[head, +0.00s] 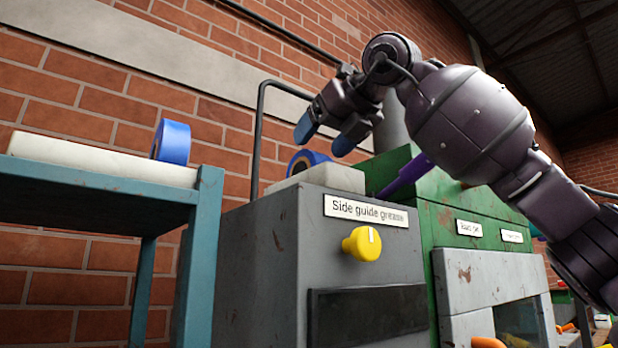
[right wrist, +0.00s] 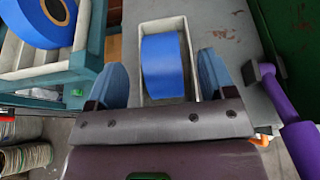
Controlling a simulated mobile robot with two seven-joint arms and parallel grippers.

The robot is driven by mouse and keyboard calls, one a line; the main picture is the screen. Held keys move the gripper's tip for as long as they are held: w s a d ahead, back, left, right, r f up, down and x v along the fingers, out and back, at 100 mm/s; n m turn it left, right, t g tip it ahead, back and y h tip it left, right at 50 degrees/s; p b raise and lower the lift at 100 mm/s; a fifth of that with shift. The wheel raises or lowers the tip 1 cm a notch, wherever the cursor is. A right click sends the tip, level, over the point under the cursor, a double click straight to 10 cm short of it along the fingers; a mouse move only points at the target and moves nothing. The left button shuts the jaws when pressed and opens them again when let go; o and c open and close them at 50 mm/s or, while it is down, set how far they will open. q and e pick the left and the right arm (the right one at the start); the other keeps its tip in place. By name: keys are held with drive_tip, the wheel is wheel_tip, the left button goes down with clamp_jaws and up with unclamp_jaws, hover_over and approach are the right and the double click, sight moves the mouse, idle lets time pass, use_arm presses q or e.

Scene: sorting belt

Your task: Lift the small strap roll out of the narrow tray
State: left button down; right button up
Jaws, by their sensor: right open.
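A small blue strap roll (head: 308,160) stands in a narrow off-white tray (head: 320,179) on top of the grey cabinet. In the wrist view the fingers of the gripper (right wrist: 162,82) are spread wide on either side of the roll and tray. My left gripper is not in view.
Another blue roll (head: 172,141) stands on a pale tray (head: 100,158) on the teal shelf (head: 207,200) at left. A purple-handled tool (right wrist: 300,140) lies right of the narrow tray. The green machine (head: 435,210) stands right of the grey cabinet (head: 270,235).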

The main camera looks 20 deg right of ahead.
sight(309, 158)
drive_tip(key=shift+w+a+f, duration=0.2)
drive_tip(key=shift+w+f, duration=0.2)
drive_tip(key=shift+w, duration=0.1)
drive_tip(key=x, duration=0.3)
drive_tip(key=shift+w+a+f, duration=0.1)
drive_tip(key=shift+w+f, duration=0.1)
drive_tip(key=shift+w, duration=0.1)
drive_tip(key=shift+s, duration=0.15)
drive_tip(key=c, duration=1.1)
drive_tip(key=shift+o, duration=0.2)
drive_tip(key=shift+r, duration=0.1)
